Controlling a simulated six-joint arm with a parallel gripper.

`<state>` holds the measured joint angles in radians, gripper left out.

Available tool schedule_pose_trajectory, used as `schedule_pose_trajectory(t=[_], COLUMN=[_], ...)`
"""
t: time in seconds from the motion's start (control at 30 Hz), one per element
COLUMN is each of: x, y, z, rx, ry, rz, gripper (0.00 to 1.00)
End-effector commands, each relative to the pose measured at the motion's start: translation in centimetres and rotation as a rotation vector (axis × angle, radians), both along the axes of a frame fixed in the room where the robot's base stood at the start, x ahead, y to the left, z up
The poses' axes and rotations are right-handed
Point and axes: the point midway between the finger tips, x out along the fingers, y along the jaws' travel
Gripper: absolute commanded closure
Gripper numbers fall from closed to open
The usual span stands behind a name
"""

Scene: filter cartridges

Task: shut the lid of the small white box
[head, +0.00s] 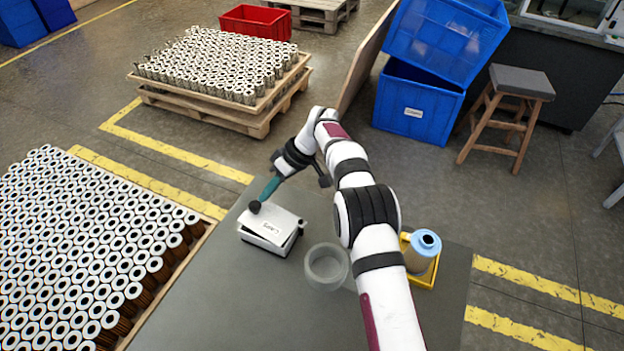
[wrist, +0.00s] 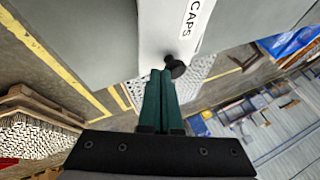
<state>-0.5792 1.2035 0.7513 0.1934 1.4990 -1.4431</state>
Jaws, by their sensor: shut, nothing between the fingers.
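The small white box (head: 262,243) stands on the dark grey table. Its white lid (head: 285,218) bears a label and sits over the box, with a dark gap between lid and body toward the right; it looks not fully flush. A black knob (head: 255,207) is at the lid's far left edge. My gripper (head: 260,201), with teal fingers, is shut and empty, its tips right at the knob. In the wrist view, the shut fingers (wrist: 160,75) end beside the knob (wrist: 174,68), below the lid (wrist: 160,30) labelled "CAPS". I cannot tell if they touch.
A clear round dish (head: 327,266) stands right of the box. Farther right, a blue-and-tan cartridge (head: 422,250) stands in a yellow tray (head: 425,278). The table's left front (head: 220,300) is clear. A pallet of many cartridges (head: 80,250) lies beyond the table's left edge.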

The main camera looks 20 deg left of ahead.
Motion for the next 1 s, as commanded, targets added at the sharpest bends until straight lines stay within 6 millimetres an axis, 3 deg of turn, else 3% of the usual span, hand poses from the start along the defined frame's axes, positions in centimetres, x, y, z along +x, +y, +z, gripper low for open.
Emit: schedule_pose_trajectory(t=[0.4,1.0], x=[-1.4,-1.6], y=[0.1,0.1], z=[0.0,0.1], rx=[0.000,0.000], ry=[-0.001,0.001], rz=[0.155,0.172], gripper=[1.00,1.00])
